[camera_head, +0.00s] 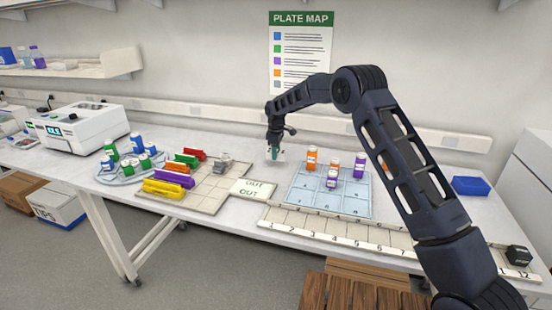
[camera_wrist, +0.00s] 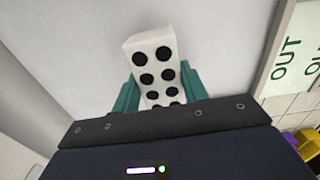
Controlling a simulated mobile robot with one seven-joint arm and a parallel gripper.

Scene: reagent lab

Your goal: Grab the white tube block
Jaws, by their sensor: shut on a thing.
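The white tube block (camera_wrist: 152,50) has rows of dark round holes on its top face. In the wrist view it sits between the two teal fingers of my gripper (camera_wrist: 154,90), which are shut on it from both sides. Its near end is hidden behind the gripper body. In the head view my gripper (camera_head: 274,154) points down over the back of the bench, left of the blue grid mat. The block (camera_head: 281,156) shows only as a small pale shape there. I cannot tell whether it touches the bench.
The blue grid mat (camera_head: 300,199) with several orange- and purple-labelled bottles is to the right. An OUT card (camera_head: 253,189) lies in front. Coloured racks (camera_head: 168,188) and a grey item (camera_head: 222,161) are left. A numbered strip (camera_head: 330,234) runs along the front.

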